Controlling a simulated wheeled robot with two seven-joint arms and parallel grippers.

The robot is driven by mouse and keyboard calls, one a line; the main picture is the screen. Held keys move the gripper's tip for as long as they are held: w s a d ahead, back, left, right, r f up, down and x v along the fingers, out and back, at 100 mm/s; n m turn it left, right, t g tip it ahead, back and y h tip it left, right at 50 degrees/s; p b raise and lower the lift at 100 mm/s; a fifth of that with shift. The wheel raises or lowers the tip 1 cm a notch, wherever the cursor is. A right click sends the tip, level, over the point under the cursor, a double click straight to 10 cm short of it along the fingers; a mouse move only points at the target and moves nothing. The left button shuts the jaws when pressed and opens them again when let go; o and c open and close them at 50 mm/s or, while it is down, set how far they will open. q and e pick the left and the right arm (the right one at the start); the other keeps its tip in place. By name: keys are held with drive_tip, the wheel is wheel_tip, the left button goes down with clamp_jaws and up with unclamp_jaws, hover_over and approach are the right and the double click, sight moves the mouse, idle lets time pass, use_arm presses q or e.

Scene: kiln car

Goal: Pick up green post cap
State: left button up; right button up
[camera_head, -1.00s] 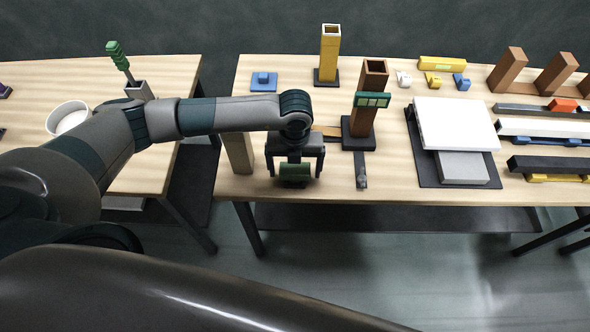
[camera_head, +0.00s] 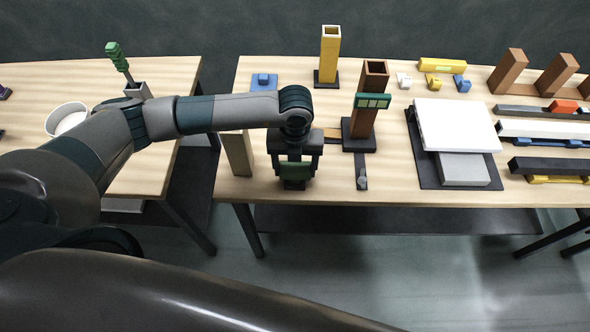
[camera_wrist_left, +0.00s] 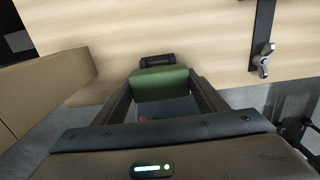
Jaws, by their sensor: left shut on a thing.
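The green post cap (camera_head: 296,171) is a small dark green block near the front edge of the right table. It also shows in the left wrist view (camera_wrist_left: 160,83), between the two fingers. My left gripper (camera_head: 295,178) points down at it and is shut on it. In the left wrist view my left gripper (camera_wrist_left: 162,90) has one finger on each side of the cap. A dark piece lies just beyond the cap there. I cannot tell whether the cap is clear of the table. My right gripper is not in view.
A tan block (camera_head: 237,153) stands close left of the gripper. A brown post (camera_head: 364,115) with a green label stands to the right, with a dark clamp bar (camera_head: 361,172) before it. A yellow post (camera_head: 329,55) and a white slab (camera_head: 455,124) are farther off.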

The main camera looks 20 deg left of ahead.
use_arm(q)
wheel_tip(320, 180, up, 2)
drive_tip(key=shift+w+r+b, duration=0.1)
drive_tip(key=shift+b, duration=0.6)
drive_tip(key=s+d+r+b, duration=0.4)
drive_tip(key=s+d+r, duration=0.2)
drive_tip(key=d, duration=0.3)
drive_tip(key=shift+s+d+r, duration=0.35)
drive_tip(key=shift+r, duration=0.45)
